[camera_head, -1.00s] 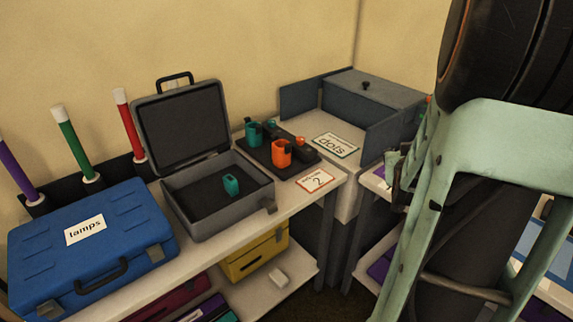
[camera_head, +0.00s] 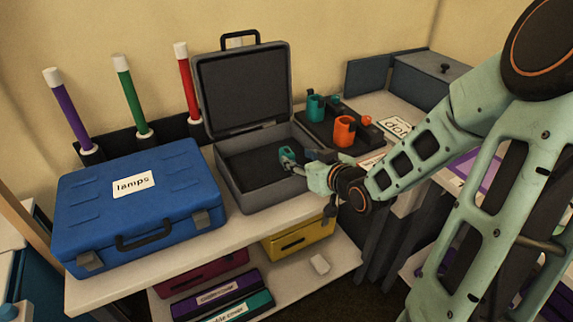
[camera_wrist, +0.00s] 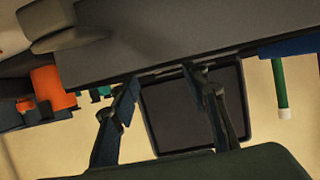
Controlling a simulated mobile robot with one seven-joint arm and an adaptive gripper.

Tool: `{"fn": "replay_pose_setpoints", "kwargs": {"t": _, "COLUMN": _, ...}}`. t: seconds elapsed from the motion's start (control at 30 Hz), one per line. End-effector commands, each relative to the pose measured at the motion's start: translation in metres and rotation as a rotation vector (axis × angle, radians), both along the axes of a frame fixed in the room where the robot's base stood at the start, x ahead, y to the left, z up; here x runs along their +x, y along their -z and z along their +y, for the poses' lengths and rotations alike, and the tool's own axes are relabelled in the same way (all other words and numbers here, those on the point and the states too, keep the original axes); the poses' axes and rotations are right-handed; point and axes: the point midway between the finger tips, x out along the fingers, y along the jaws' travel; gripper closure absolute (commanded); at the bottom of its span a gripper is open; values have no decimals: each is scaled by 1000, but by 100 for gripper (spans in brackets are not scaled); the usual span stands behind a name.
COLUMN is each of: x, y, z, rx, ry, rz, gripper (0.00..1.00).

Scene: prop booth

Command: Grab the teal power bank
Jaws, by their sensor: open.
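I cannot make out the power bank in the wrist view.
A blue case labelled lamps (camera_head: 140,205) stands left of the grey case. A dark tray (camera_head: 312,129) with a teal cup (camera_head: 315,108) and an orange cup (camera_head: 344,131) is behind my gripper. The grey case's lid (camera_head: 245,88) stands up at the back.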

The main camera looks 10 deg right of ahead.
Motion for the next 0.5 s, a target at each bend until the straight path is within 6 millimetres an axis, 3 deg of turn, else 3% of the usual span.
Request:
{"fn": "replay_pose_setpoints", "kwargs": {"t": 0.03, "x": 0, "y": 13, "z": 0, "rx": 3, "ry": 1, "rz": 3, "gripper": 58}}
{"fn": "replay_pose_setpoints", "kwargs": {"t": 0.1, "x": 0, "y": 21, "z": 0, "rx": 1, "ry": 1, "rz": 1, "gripper": 58}}
{"fn": "replay_pose_setpoints", "kwargs": {"t": 0.33, "x": 17, "y": 24, "z": 5, "rx": -1, "ry": -1, "rz": -1, "gripper": 58}}
{"fn": "replay_pose_setpoints", "kwargs": {"t": 0.5, "x": 41, "y": 35, "z": 13, "rx": 2, "ry": -1, "rz": -1, "gripper": 58}}
